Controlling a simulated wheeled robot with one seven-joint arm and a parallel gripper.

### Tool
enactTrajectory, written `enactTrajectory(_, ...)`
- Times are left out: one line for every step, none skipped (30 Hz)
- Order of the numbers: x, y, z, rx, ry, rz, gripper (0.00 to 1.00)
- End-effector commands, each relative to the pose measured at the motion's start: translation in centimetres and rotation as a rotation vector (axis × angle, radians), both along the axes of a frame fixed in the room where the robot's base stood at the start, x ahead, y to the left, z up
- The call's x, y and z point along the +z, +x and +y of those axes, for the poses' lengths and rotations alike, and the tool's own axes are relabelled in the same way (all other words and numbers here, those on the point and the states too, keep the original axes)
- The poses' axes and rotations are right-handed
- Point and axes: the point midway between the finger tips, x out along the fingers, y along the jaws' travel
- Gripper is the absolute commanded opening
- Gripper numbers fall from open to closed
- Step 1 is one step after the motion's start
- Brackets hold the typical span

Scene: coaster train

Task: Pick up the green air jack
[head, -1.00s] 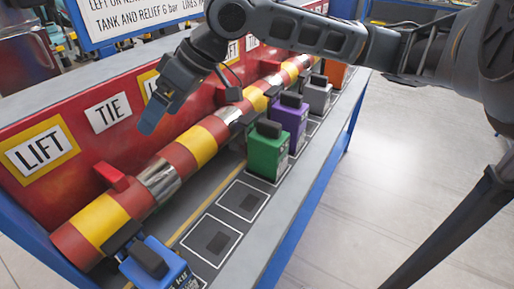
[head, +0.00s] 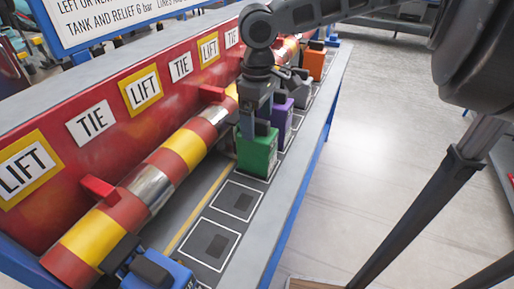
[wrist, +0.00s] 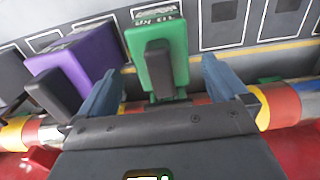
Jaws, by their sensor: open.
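The green air jack (head: 257,155) stands upright on the dark strip of the bench, beside the striped pipe. It has a black block on top. In the wrist view the green air jack (wrist: 174,42) lies ahead, with its black block (wrist: 159,70) between the two blue fingertips. My gripper (head: 256,125) points down just above the jack in the head view. In the wrist view my gripper (wrist: 165,85) is open, with a finger on each side of the black block. Whether either finger touches it I cannot tell.
A purple jack (head: 283,122) stands close behind the green one, near a finger in the wrist view. Grey (head: 300,92) and orange (head: 314,65) jacks stand farther back, a blue jack (head: 160,270) in front. The striped pipe (head: 165,165) runs alongside. Outlined squares nearer are empty.

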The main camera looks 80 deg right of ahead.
Motion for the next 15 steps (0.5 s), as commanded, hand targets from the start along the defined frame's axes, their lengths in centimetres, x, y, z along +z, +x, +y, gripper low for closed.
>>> enactTrajectory(-0.7,0.0,0.1,0.002,0.000,0.002,1.00)
enactTrajectory(-1.2,0.0,0.2,0.002,0.001,0.002,1.00)
enactTrajectory(-1.7,0.0,0.2,0.002,0.001,0.001,1.00)
enactTrajectory(-2.1,0.0,0.1,0.003,0.000,0.001,1.00)
enactTrajectory(-2.4,0.0,0.1,0.003,0.000,0.001,1.00)
enactTrajectory(-2.6,0.0,0.1,0.002,0.000,0.000,1.00)
enactTrajectory(-2.8,0.0,0.1,0.002,0.000,0.000,1.00)
enactTrajectory(-2.9,0.0,0.1,0.002,0.000,-0.001,1.00)
enactTrajectory(-3.0,0.0,0.1,0.002,0.000,-0.001,1.00)
enactTrajectory(-3.0,0.0,0.1,0.002,0.000,-0.001,1.00)
enactTrajectory(-3.0,0.0,0.1,0.002,0.000,-0.001,1.00)
enactTrajectory(-3.0,0.0,0.1,0.002,0.000,-0.001,1.00)
enactTrajectory(-3.0,0.0,0.1,0.002,0.000,-0.001,1.00)
enactTrajectory(-3.0,0.0,0.1,0.002,0.000,-0.001,1.00)
enactTrajectory(-3.0,0.0,0.1,0.002,0.000,-0.001,0.99)
